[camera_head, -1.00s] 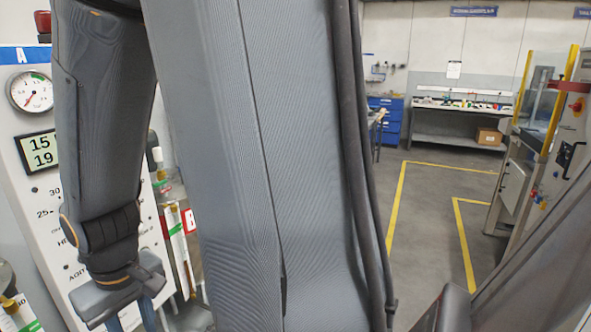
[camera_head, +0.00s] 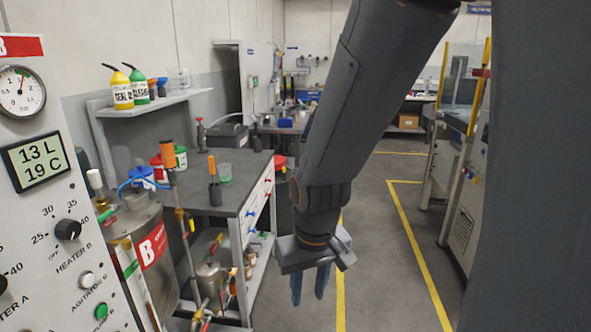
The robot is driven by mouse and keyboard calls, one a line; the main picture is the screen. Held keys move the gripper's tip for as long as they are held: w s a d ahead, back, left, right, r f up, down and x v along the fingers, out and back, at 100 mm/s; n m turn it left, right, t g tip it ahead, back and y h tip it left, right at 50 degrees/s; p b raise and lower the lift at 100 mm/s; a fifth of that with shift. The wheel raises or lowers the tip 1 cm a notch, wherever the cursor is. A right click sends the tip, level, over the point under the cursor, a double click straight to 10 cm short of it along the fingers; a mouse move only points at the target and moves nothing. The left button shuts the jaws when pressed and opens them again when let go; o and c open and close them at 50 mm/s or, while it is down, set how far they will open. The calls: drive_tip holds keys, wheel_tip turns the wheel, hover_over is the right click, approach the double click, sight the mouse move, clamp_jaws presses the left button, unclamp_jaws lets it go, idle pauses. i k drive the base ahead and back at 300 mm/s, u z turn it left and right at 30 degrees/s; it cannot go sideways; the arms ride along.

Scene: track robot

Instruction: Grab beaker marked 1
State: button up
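I cannot make out a beaker marked 1. A small clear vessel (camera_head: 178,79) stands on the wall shelf, and a small greenish clear cup (camera_head: 225,172) stands on the grey workbench. Both are too small to show a number. My gripper (camera_head: 309,294) hangs fingers down in front of the aisle, right of the workbench. Its two blue-grey fingers are apart with nothing seen between them.
The workbench (camera_head: 228,197) holds an orange-handled tool (camera_head: 214,182) and coloured containers. A metal tank marked B (camera_head: 152,248) and a control panel (camera_head: 58,215) stand at the left. Yellow and green bottles stand on the shelf (camera_head: 150,105). The floor (camera_head: 385,255) at right is clear.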

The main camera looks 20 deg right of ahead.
sight(224, 170)
drive_tip(key=z, duration=0.4)
drive_tip(key=k, duration=0.3)
drive_tip(key=u, duration=0.1)
drive_tip(key=i, duration=0.4)
drive_tip(key=z, duration=1.05)
drive_tip(key=i, duration=1.25)
drive_tip(key=u, duration=0.65)
drive_tip(key=i, duration=0.5)
drive_tip(key=u, duration=0.5)
